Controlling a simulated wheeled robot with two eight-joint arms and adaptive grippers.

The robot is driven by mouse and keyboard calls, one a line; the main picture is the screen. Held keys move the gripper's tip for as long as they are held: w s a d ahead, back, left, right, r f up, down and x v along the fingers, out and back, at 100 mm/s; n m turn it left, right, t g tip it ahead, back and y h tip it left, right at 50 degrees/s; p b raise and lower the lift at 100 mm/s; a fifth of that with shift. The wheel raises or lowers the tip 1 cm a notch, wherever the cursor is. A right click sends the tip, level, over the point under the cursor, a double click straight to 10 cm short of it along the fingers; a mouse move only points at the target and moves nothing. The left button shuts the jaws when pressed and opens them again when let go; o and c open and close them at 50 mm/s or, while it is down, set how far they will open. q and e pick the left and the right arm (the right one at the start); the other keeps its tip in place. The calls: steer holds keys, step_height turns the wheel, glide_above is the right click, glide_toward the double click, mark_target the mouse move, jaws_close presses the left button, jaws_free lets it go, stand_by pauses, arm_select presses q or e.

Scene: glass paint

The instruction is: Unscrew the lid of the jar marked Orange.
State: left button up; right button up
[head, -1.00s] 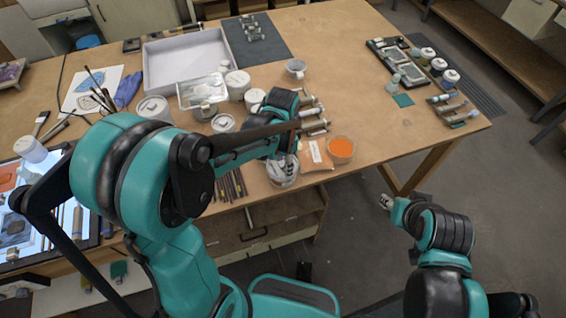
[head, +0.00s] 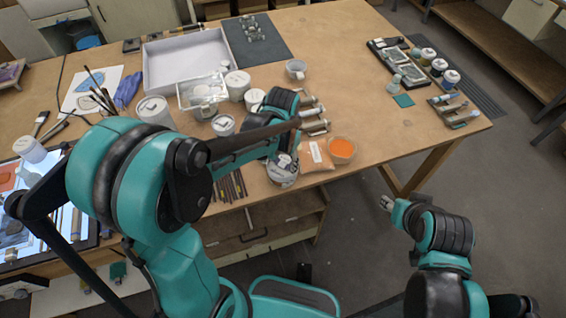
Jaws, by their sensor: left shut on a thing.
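A squat jar (head: 283,180) with a pale top stands near the table's front edge, left of an orange packet. My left gripper (head: 283,158) points down at it from above and is shut on its lid. The fingers and arm cover much of the lid, and I cannot read any mark on the jar. My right gripper (head: 386,203) is off the table's front edge at lower right, away from the jar. It is small in the view, and I cannot tell whether its fingers are apart.
An open cup of orange paint (head: 341,149) and an orange packet (head: 314,157) with a white label are close on the right. Brushes or pencils (head: 229,187) lie to the left. Several white-lidded jars (head: 237,82) stand behind. The table's right middle (head: 400,130) is clear.

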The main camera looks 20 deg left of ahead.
mark_target(283, 163)
arm_select(q)
steer(key=shift+r, duration=0.15)
jaws_close()
steer(key=shift+s+r+p, duration=0.15)
steer(key=shift+r+p, duration=0.5)
steer(key=shift+r, duration=0.05)
steer(key=shift+r, duration=0.15)
steer(key=shift+w+r+p, duration=0.2)
steer(key=shift+r+p, duration=1.05)
steer(key=shift+r, duration=0.3)
steer(key=shift+f, duration=0.1)
